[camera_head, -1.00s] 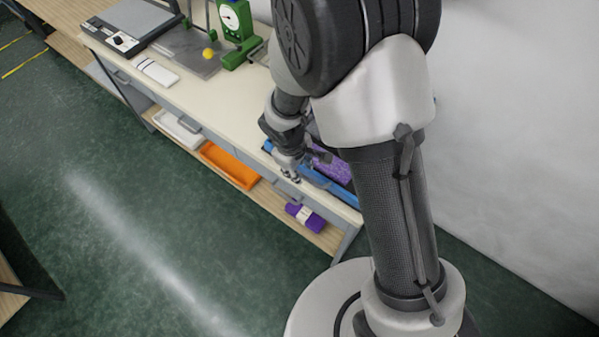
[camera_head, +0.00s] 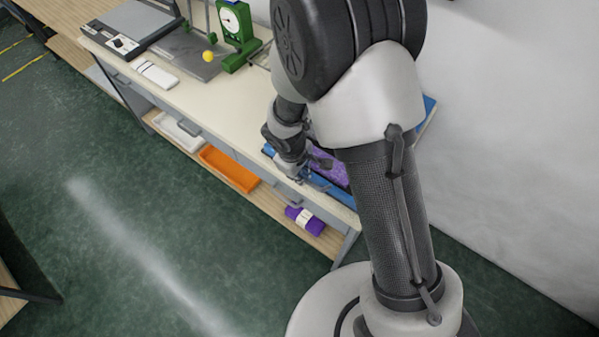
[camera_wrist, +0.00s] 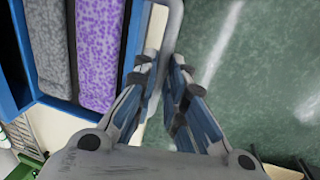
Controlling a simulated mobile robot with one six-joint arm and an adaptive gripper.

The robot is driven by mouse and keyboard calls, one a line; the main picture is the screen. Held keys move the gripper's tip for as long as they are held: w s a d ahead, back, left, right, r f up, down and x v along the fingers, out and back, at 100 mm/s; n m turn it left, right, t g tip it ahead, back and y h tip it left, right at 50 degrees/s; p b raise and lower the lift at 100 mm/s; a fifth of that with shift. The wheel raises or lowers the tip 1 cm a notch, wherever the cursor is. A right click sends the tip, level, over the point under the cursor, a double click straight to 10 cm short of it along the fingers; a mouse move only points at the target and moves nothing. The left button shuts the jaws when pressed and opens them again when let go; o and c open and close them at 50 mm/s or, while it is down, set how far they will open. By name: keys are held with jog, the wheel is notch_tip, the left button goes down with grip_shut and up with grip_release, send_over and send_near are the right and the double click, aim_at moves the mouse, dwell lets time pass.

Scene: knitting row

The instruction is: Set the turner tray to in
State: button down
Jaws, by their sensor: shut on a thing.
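My gripper (camera_wrist: 162,62) points down beside the bench's front edge in the wrist view. Its fingers are closed around a pale grey bar handle (camera_wrist: 173,20), whose lower part they hide. In the head view my gripper (camera_head: 298,178) is at the front of the bench's right end, by a grey drawer-like front (camera_head: 281,190), mostly covered by my arm. I cannot tell for sure that this is the turner tray, or how far out it stands.
A blue tray (camera_wrist: 20,38) with grey (camera_wrist: 50,45) and purple speckled (camera_wrist: 98,50) pieces lies on the bench (camera_head: 215,108). An orange tray (camera_head: 228,168) and a purple bundle (camera_head: 305,220) sit on the lower shelf. The green floor in front is clear.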

dwell(0.6)
jog(key=w+d+p, duration=0.2)
jog(key=w+d, duration=0.2)
jog(key=w, duration=0.1)
jog(key=w+d+p, duration=0.2)
jog(key=w+d, duration=0.2)
jog(key=w, duration=0.1)
jog(key=w+d+p, duration=0.2)
jog(key=w+d, duration=0.2)
jog(key=w, duration=0.2)
jog(key=shift+w+d+p, duration=0.1)
jog(key=shift+d+p, duration=0.2)
jog(key=shift+d, duration=0.05)
jog(key=shift+w+d, duration=0.25)
jog(key=shift+r, duration=0.1)
jog(key=c, duration=1.7)
grip_release()
jog(key=shift+w+d, duration=0.1)
jog(key=shift+w, duration=0.05)
jog(key=shift+o, duration=0.2)
notch_tip(320, 180, up, 12)
jog(key=s+a, duration=0.1)
jog(key=s, duration=0.1)
jog(key=shift+a+f, duration=0.2)
jog(key=shift+a, duration=0.05)
